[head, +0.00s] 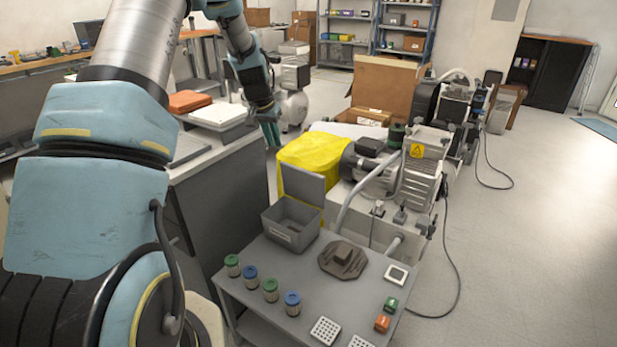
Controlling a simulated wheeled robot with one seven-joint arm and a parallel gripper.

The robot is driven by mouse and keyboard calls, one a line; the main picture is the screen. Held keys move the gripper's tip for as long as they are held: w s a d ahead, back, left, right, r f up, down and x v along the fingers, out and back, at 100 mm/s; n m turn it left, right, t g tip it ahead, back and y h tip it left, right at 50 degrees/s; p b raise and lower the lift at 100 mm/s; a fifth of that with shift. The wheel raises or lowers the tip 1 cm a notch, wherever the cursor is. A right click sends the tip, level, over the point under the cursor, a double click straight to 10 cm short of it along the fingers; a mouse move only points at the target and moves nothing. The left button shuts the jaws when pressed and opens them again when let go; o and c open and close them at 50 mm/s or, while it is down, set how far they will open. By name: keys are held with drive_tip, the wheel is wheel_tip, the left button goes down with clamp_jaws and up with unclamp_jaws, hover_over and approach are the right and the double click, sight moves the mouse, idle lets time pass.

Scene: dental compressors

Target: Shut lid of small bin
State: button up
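The small grey bin (291,226) stands on the near grey cart (262,272), at its back left. Its lid (304,184) is open and stands up at the back of the bin. The inside of the bin looks empty. My gripper (271,134) is at the end of my arm, beyond the bin and up and left of it in the picture, near the counter's far end. It is apart from the bin and lid. Its fingers are small and partly hidden, so I cannot tell whether they are open or shut.
Several green- and blue-capped jars (270,290), a dark octagonal part (342,259) and small blocks (383,322) share the cart. A yellow cover (309,151) and compressor machinery (398,172) stand behind the bin. A counter (222,160) is at left. Floor is clear at right.

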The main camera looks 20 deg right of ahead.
sight(308, 172)
drive_tip(key=w+d+f+m, duration=0.1)
drive_tip(key=w+d+f, duration=0.1)
drive_tip(key=d, duration=0.2)
drive_tip(key=w+d+f+m+h, duration=0.1)
drive_tip(key=d+f, duration=0.2)
drive_tip(key=d, duration=0.1)
drive_tip(key=w+d+f+b, duration=0.1)
drive_tip(key=w+d+f, duration=0.1)
drive_tip(key=d+f, duration=0.1)
drive_tip(key=shift+w+d+m, duration=0.35)
drive_tip(key=shift+d+m, duration=0.05)
drive_tip(key=shift+d, duration=0.4)
clamp_jaws()
wheel_tip(308, 172, down, 10)
drive_tip(key=p, duration=0.4)
drive_tip(key=shift+w+d+r, duration=0.1)
drive_tip(key=shift+d+r, duration=0.05)
drive_tip(key=shift+r, duration=0.1)
drive_tip(key=shift+t+h+b, duration=0.3)
drive_tip(key=shift+h+b, duration=0.1)
drive_tip(key=shift+s+a, duration=0.2)
